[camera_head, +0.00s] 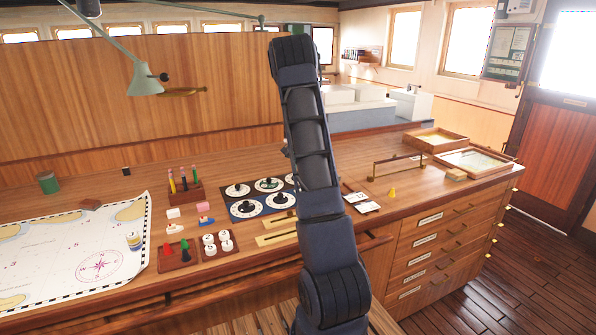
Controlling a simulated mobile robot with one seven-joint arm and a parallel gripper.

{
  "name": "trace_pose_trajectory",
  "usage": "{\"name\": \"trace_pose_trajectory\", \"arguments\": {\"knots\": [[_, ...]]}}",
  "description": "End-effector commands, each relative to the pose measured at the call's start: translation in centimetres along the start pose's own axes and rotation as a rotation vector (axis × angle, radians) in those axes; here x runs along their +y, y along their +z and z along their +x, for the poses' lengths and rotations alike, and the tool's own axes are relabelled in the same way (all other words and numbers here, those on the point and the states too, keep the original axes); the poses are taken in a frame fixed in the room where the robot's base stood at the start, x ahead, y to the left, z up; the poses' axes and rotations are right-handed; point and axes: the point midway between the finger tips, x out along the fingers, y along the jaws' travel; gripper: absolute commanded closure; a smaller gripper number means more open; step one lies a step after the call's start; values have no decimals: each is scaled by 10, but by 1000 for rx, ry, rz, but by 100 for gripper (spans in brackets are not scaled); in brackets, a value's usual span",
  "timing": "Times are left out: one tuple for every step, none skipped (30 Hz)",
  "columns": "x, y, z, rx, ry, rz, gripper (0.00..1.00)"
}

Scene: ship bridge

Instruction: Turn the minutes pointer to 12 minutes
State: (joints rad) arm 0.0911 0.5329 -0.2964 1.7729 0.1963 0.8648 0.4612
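A dark panel (259,209) with several round white dials lies on the wooden counter, just left of my arm. Dark knobs or pointers stand on the dials, including the back left dial (237,190), the front left dial (248,208) and the front right dial (281,201). The markings are too small to read, so I cannot tell which one is the minutes pointer or where it points. My arm rises in front of the counter and covers the panel's right side. My gripper does not show; the arm's upper end is folded and hides what lies behind it.
Left of the panel are a pen rack (186,192), a tray with red and green pieces (177,256), white round pieces (209,245) and a chart (75,250). A slotted wooden board (277,237) lies in front.

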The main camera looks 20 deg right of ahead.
Motion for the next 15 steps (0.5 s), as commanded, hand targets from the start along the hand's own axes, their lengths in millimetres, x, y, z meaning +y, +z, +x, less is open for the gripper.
{"name": "trace_pose_trajectory", "arguments": {"knots": [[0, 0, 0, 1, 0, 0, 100], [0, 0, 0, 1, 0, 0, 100], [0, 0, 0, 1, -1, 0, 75], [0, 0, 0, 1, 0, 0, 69], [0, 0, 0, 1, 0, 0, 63], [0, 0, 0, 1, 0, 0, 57], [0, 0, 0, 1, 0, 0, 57], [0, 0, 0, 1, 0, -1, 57], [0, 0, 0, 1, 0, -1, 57], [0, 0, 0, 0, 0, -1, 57], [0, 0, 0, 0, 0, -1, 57], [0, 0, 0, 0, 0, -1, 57], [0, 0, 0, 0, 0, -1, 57], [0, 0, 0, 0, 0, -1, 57], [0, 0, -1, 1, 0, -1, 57]]}}
